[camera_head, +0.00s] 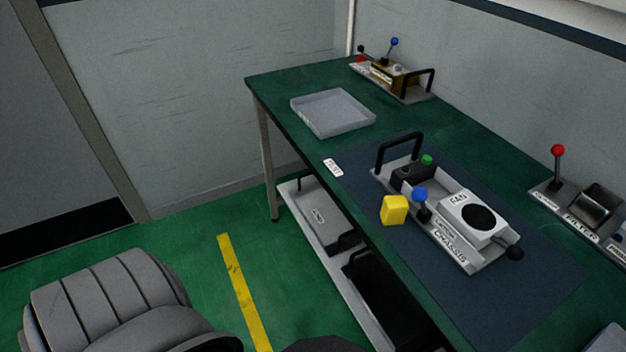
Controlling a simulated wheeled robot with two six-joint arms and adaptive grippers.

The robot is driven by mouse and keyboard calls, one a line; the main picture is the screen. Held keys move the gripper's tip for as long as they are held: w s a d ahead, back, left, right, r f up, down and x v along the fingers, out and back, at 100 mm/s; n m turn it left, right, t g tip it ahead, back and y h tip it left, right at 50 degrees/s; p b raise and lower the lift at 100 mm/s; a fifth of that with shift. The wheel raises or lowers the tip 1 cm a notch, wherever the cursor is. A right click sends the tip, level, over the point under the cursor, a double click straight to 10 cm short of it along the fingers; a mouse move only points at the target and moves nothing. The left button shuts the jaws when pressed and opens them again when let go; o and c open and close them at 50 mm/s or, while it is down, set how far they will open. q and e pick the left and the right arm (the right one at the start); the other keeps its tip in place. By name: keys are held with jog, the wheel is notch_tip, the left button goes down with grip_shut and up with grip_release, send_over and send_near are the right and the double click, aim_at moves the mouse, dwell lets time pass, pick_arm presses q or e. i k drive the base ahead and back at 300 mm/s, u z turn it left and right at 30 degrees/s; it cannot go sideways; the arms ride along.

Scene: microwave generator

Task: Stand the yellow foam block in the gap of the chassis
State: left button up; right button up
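The yellow foam block (395,210) is a small block at the near left side of the chassis, by the front edge of the table; I cannot tell whether it touches the chassis. The chassis (462,257) is a long light grey tray on the dark blue mat, with a black handle at its far end. In it are a black part with a green knob (426,160), a blue-knobbed lever (421,195) and a white fan unit (471,215). A gap shows between the black part and the fan unit. Neither gripper is in view.
The green table (277,88) carries a dark blue mat (540,278). An empty grey tray (333,113) stands at the far left. Another labelled unit (395,78) stands at the back, and a filter unit (585,212) at the right. A lower shelf (318,215) holds boxes.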

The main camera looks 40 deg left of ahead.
aim_at(432, 197)
jog(key=u, duration=2.65)
jog(key=i, duration=2.65)
jog(key=z, duration=3.35)
